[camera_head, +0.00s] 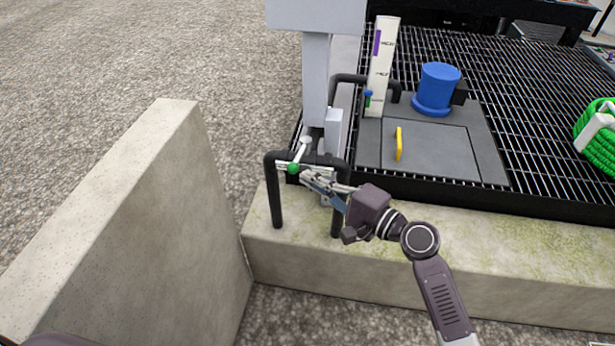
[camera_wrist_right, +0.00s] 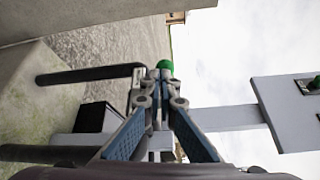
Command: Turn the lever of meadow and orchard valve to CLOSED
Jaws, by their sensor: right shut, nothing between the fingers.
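A black pipe frame (camera_head: 273,190) stands on the concrete ledge, with a pale valve lever (camera_head: 300,152) at its top. A green ball knob (camera_head: 293,168) sits by the frame's top left; it also shows in the wrist view (camera_wrist_right: 165,64). My right gripper (camera_head: 308,178) is just right of the knob, its fingers closed together and empty. In the wrist view the fingertips (camera_wrist_right: 160,88) meet just short of the knob; whether they touch it is unclear. No readable valve label or CLOSED mark shows. My left gripper is out of view.
A grey post (camera_head: 315,80) with a board rises behind the pipes. A concrete wall (camera_head: 130,210) stands on the left. Behind is a black grating (camera_head: 520,110) with a blue cylinder (camera_head: 438,85), a yellow handle (camera_head: 398,144) and a green coil (camera_head: 598,140).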

